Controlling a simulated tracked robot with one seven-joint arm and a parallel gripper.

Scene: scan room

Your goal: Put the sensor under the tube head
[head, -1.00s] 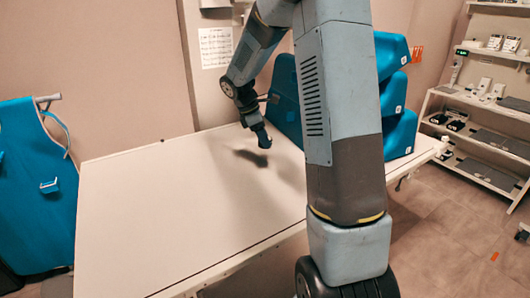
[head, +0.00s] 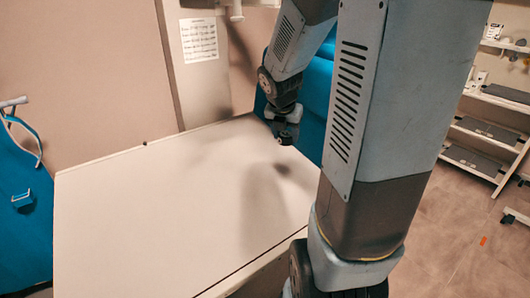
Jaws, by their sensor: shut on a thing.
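My gripper (head: 287,136) is at the end of my arm, above the far right part of the white table (head: 130,215). It is shut on a small dark thing at its tips, which I take to be the sensor; its shape is too small and dark to make out. A soft shadow lies on the table top below and beside it. The tube head cannot be made out for sure. A pale fixture (head: 234,9) on the wall is cut off by the top edge.
Blue padded blocks (head: 316,105) stand at the table's right end, mostly behind my arm. A blue apron (head: 22,225) hangs at the left. Shelves (head: 490,140) with devices stand at the right. The table top looks clear.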

